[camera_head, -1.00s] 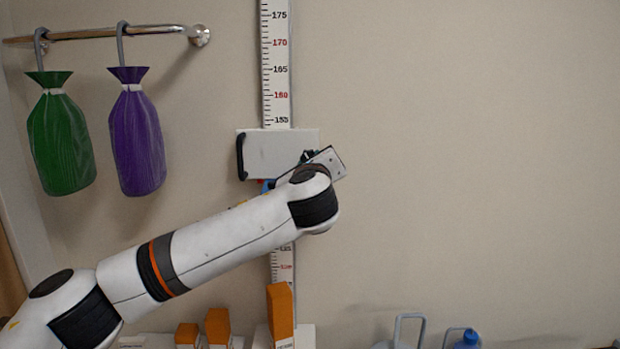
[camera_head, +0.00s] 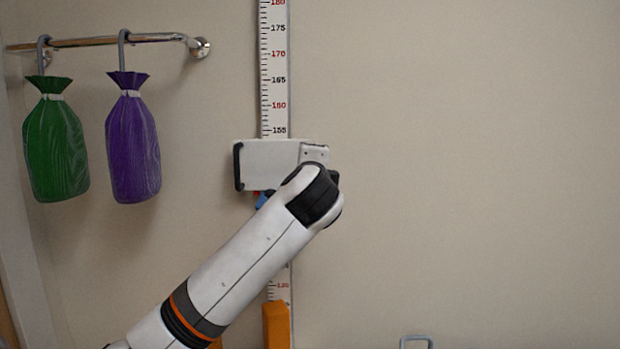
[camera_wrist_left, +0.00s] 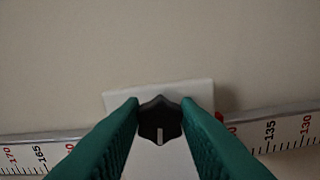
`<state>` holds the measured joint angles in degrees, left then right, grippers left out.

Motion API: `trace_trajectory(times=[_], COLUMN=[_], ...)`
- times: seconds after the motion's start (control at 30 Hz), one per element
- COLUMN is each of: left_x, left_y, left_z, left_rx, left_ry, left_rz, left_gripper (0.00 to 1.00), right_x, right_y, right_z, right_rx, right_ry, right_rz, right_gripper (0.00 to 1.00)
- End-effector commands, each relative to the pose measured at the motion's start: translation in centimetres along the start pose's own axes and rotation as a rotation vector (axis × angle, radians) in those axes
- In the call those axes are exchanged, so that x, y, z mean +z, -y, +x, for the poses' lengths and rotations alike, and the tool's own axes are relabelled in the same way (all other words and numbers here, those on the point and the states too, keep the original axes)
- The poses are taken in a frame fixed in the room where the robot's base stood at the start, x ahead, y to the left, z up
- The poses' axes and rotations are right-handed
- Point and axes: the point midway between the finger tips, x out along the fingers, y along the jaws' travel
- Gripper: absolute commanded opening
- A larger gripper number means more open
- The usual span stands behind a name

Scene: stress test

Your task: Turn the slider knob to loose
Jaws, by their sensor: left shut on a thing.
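The slider (camera_head: 270,163) is a white block on the vertical height scale (camera_head: 274,95), just below the 155 mark. It has a black handle on its left side. In the left wrist view its knob (camera_wrist_left: 160,120) is black and lobed, with a pale pointer line toward the bottom of the picture. My left gripper (camera_wrist_left: 161,103) has its green fingers closed on the two sides of the knob. In the head view my left wrist covers the slider's right part, and the knob and fingertips are hidden. No loose or tight marking is readable. My right gripper is not in view.
A green bag (camera_head: 56,147) and a purple bag (camera_head: 133,146) hang from a metal rail (camera_head: 90,42) at the left. An orange box (camera_head: 276,325) stands below the scale. A grey handle (camera_head: 416,341) shows at the bottom edge. The wall to the right is bare.

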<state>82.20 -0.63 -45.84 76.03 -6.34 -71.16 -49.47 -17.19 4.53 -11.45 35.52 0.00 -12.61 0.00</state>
Motion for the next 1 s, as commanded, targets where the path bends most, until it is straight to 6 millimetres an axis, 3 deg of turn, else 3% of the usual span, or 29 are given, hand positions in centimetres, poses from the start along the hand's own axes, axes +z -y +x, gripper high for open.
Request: trace_trajectory(times=[0.3, 0.83, 0.87, 1.0], left_x=[0.01, -0.02, -0.02, -0.01], left_y=[-0.03, -0.14, -0.14, -0.14], left_z=[-0.02, -0.03, -0.03, -0.03], left_rx=[0.0, 0.001, 0.001, 0.001], left_ry=[0.0, 0.0, 0.0, 0.0], left_rz=[-0.117, -0.141, -0.141, -0.14], left_gripper=[0.06, 0.06, 0.3, 0.51], right_x=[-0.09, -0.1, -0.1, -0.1], right_y=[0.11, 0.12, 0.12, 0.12], right_z=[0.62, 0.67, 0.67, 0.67], right_rx=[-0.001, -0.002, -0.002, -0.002], right_ry=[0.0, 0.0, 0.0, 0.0], right_rz=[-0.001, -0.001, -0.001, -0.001], right_gripper=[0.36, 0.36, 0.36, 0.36])
